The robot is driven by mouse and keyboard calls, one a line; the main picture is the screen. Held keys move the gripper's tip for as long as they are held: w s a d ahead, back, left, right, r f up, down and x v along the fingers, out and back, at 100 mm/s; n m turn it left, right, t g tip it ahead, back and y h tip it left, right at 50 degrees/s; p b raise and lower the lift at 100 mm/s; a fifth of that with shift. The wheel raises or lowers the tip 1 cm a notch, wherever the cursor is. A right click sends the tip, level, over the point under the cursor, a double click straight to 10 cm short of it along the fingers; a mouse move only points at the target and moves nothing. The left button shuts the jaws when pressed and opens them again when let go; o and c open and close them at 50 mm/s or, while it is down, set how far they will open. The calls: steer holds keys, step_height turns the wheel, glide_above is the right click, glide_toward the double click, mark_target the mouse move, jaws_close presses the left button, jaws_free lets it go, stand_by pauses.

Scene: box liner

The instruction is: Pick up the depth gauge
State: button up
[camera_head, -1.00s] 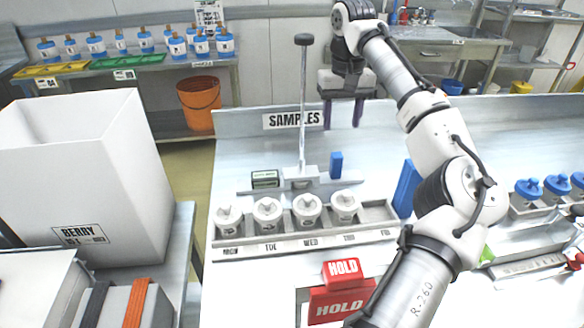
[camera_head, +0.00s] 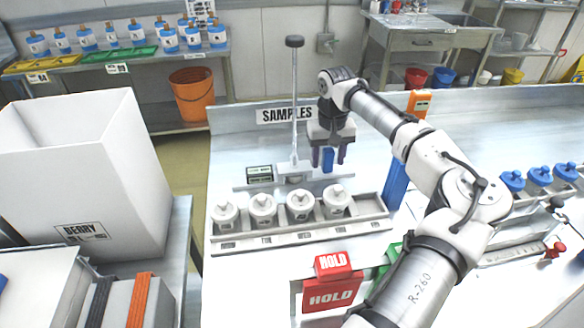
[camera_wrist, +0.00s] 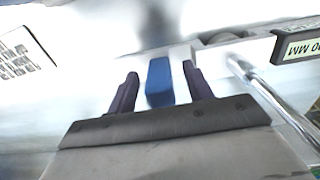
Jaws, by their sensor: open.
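The depth gauge stands behind the sample jars in the head view, with a light crossbar base (camera_head: 295,179), a thin upright rod (camera_head: 294,105) with a black knob, and a small dark display. A blue block (camera_head: 328,160) stands at the right end of the crossbar. My gripper (camera_head: 328,158) is open above that end, pointing down. In the wrist view, the blue block (camera_wrist: 160,82) lies between my two dark fingers (camera_wrist: 160,75), with gaps beside it. The rod (camera_wrist: 270,95) and display (camera_wrist: 300,48) show to the right.
A rack (camera_head: 300,231) of several white jars stands in front of the gauge. A red HOLD block (camera_head: 332,285) is nearer. A big white box (camera_head: 85,170) stands at left.

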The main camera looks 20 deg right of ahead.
steer(key=shift+f, duration=0.25)
steer(key=c, duration=1.1)
jaws_close()
steer(key=shift+r, duration=0.15)
